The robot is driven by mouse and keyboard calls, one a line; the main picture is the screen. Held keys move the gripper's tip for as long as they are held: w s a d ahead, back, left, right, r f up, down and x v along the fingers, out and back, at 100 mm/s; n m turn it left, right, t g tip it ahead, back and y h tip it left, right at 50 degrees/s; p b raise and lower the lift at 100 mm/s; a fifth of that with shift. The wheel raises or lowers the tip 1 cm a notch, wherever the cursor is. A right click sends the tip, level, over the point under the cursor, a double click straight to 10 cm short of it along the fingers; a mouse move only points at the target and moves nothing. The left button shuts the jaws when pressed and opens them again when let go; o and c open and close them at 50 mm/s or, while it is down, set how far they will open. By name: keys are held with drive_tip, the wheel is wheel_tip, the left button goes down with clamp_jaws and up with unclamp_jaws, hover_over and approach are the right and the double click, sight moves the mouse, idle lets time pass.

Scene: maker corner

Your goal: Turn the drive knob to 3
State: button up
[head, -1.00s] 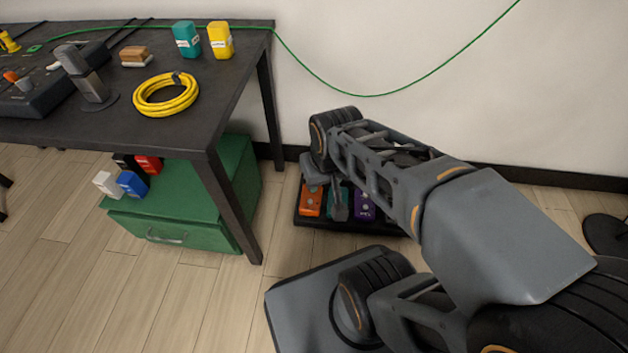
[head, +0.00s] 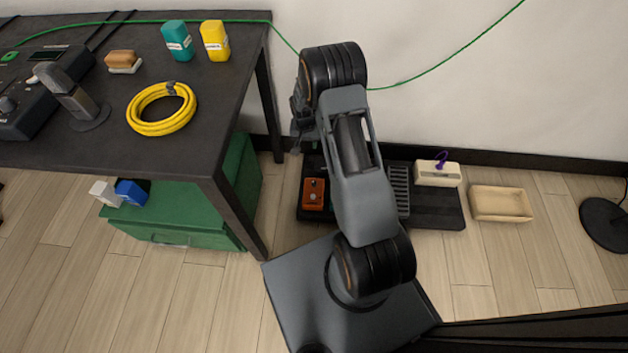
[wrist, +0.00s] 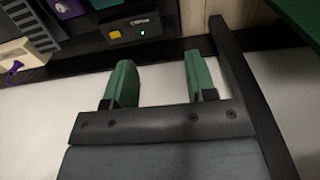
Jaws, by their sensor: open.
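The orange pedal (head: 313,201) sits at the left end of a black pedalboard (head: 437,212) on the floor. Small dark controls show on its top, too small to read; I cannot tell which is the drive knob or where it points. In the wrist view the purple pedal (wrist: 66,7) is at the top edge, and the orange pedal is not seen. My gripper (wrist: 158,58) is open and empty, its two green fingers apart, seen against the white wall. In the head view it is mostly hidden behind my wrist, above the board's back left.
A dark box with a yellow patch and green light (wrist: 130,28) is at the board's back. A cream box (head: 437,173) and a beige tray (head: 501,203) are to the right. The table (head: 118,150) and green cabinet (head: 190,215) stand close on the left.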

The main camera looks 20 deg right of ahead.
drive_tip(key=m, duration=0.2)
approach(314, 183)
drive_tip(key=shift+g, duration=0.3)
drive_tip(key=f+b, duration=0.2)
drive_tip(key=f, duration=0.2)
drive_tip(key=f+b, duration=0.2)
drive_tip(key=f, duration=0.3)
drive_tip(key=shift+w+d+f+b, duration=0.15)
drive_tip(key=shift+w+b, duration=0.05)
drive_tip(key=shift+b, duration=0.1)
drive_tip(key=shift+c, duration=0.5)
drive_tip(key=c, duration=0.8)
drive_tip(key=shift+f+n+b, duration=0.1)
drive_tip(key=shift+n+b, duration=0.45)
drive_tip(key=shift+n, duration=0.05)
drive_tip(key=o, duration=0.9)
drive_tip(key=shift+r, duration=0.2)
wheel_tip(314, 183, up, 14)
drive_tip(key=p, duration=0.5)
drive_tip(key=shift+a+p, duration=0.25)
drive_tip(key=shift+p, duration=0.15)
